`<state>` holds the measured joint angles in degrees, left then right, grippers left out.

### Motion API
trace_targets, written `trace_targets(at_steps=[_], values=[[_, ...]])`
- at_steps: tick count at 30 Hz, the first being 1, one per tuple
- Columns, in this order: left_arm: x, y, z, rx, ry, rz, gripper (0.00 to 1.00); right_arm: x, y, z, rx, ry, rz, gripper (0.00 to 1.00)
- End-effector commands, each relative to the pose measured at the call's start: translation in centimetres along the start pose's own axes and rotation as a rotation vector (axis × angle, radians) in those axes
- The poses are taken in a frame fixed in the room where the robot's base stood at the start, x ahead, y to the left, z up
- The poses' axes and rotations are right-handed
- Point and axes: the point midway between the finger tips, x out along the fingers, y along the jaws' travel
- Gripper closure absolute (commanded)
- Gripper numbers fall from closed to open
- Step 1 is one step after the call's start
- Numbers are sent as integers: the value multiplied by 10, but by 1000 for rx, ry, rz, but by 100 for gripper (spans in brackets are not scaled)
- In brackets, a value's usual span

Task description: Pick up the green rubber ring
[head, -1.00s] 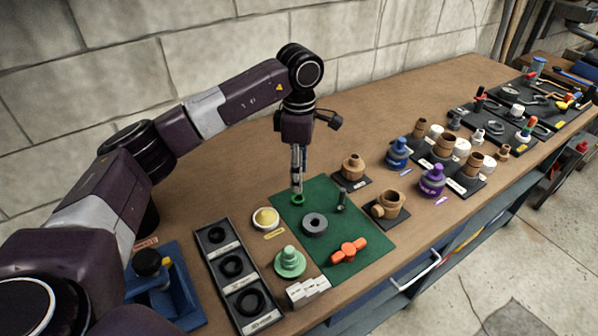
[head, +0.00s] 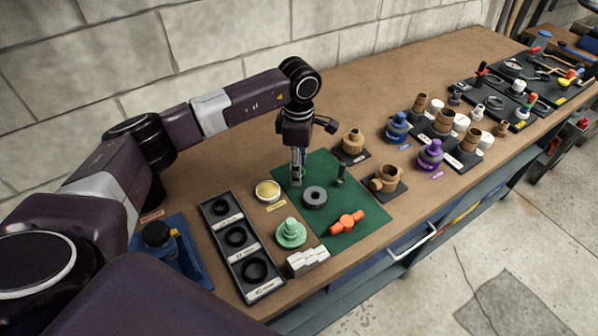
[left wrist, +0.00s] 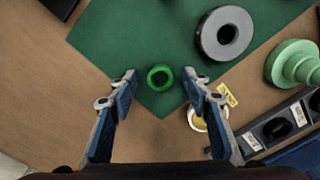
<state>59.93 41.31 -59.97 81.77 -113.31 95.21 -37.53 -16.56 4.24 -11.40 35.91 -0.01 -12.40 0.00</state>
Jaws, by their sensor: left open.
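The green rubber ring (left wrist: 150,79) lies on the dark green mat (left wrist: 120,40), near one corner, in the left wrist view. My left gripper (left wrist: 160,82) is open, with one finger on each side of the ring in that view and a visible gap to each. I cannot tell how high the fingertips are above the mat. In the head view my left gripper (head: 297,183) points down at the mat's far left part, and the ring is not clearly visible behind the fingers. My right gripper is not in view.
On the mat (head: 300,210) are a grey ring (head: 315,191) and an orange-handled part (head: 346,222). A yellow-filled dish (head: 268,184), a pale green stepped part (head: 290,233) and a black tray of rings (head: 209,209) stand nearby. Brass fittings (head: 388,174) stand to the right.

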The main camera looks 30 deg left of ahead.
Motion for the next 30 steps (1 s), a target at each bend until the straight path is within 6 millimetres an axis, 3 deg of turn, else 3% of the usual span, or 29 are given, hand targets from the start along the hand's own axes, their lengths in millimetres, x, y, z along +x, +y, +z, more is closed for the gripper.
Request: trace_targets(at_steps=[1, 9, 23, 30], values=[[0, 0, 0, 0, 0, 0, 57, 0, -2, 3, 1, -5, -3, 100], [0, 0, 0, 0, 0, 0, 86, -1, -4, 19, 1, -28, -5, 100], [-8, 0, 0, 0, -1, 0, 88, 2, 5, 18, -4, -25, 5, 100], [-46, 2, 1, 1, -3, 5, 88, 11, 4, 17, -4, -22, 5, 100]])
